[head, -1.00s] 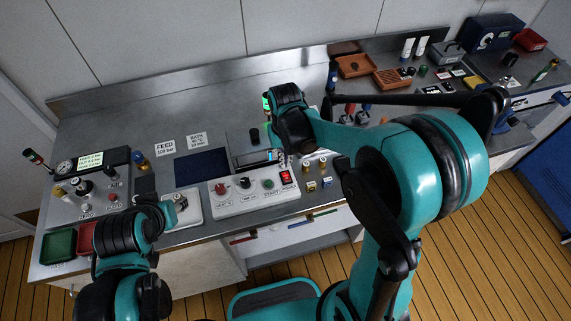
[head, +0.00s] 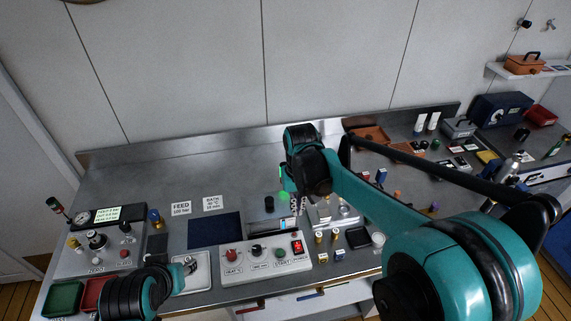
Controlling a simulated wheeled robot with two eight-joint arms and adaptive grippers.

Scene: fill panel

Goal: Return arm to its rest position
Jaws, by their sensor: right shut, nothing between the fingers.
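My right arm reaches in from the right across the bench (head: 140,190). My right gripper (head: 295,204) points down, shut and empty, and appears above the bench behind the white control panel (head: 240,272). The panel has a red knob, a black knob, a green button and a lit red switch (head: 297,246). A gap shows in the picture between the fingers and the switch. My left arm's dark wrist (head: 135,297) is at the lower left, by the bench front. Its fingers are not clear enough to read.
A gauge unit (head: 98,245) with a display stands at the left, with green (head: 63,298) and red trays in front. A dark blue mat (head: 215,231) lies mid-bench. Small bottles and boxes crowd the right side. The bench's back left is clear.

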